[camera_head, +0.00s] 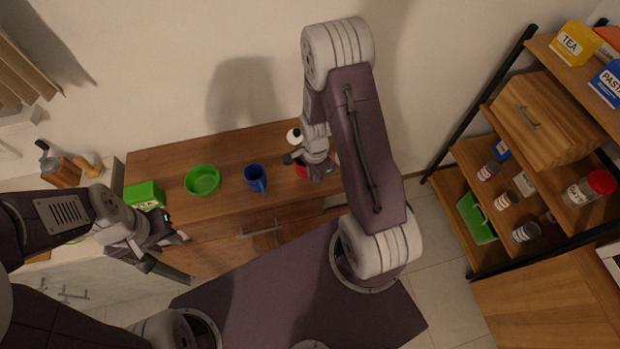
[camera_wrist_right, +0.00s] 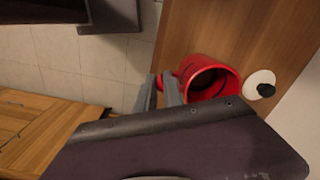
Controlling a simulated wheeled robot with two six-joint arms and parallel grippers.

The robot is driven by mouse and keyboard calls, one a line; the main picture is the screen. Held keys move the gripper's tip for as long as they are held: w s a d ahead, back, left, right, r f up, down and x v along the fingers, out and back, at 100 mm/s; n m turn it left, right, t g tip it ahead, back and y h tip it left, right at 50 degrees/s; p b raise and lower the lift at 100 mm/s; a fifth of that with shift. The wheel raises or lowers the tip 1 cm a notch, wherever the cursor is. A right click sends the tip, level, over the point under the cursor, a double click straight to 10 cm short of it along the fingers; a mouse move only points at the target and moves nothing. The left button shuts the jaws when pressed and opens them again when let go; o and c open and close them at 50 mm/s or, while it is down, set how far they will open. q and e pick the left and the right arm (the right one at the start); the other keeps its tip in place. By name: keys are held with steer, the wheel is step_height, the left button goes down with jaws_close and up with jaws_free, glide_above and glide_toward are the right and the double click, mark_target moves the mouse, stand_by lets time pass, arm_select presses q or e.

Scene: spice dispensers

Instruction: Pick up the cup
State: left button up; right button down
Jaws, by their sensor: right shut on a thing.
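A red cup (camera_wrist_right: 207,78) stands on the wooden counter in the right wrist view, its open mouth facing the camera. In the head view only a little of the red cup (camera_head: 301,172) shows beside my right gripper (camera_head: 318,170). In the wrist view my right gripper (camera_wrist_right: 161,89) is shut on the cup's handle, at the side of the cup nearest the counter edge. A blue cup (camera_head: 255,180) stands on the counter to the left. My left gripper (camera_head: 178,240) hangs in front of the counter, apart from the cups; its finger gap is unclear.
A green bowl (camera_head: 202,181) and a green box (camera_head: 143,194) stand further left on the counter (camera_head: 225,157). A white item with a dark top (camera_wrist_right: 260,85) is close to the red cup. A shelf with jars (camera_head: 525,232) stands at the right.

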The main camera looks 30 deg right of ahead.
steer(key=s+d+r+b, duration=0.1)
steer(key=s+d+r, duration=0.3)
steer(key=s+r, duration=0.2)
steer(key=s, duration=0.2)
steer(key=shift+s+d, duration=0.35)
steer(key=shift+s, duration=0.05)
stand_by(0.4)
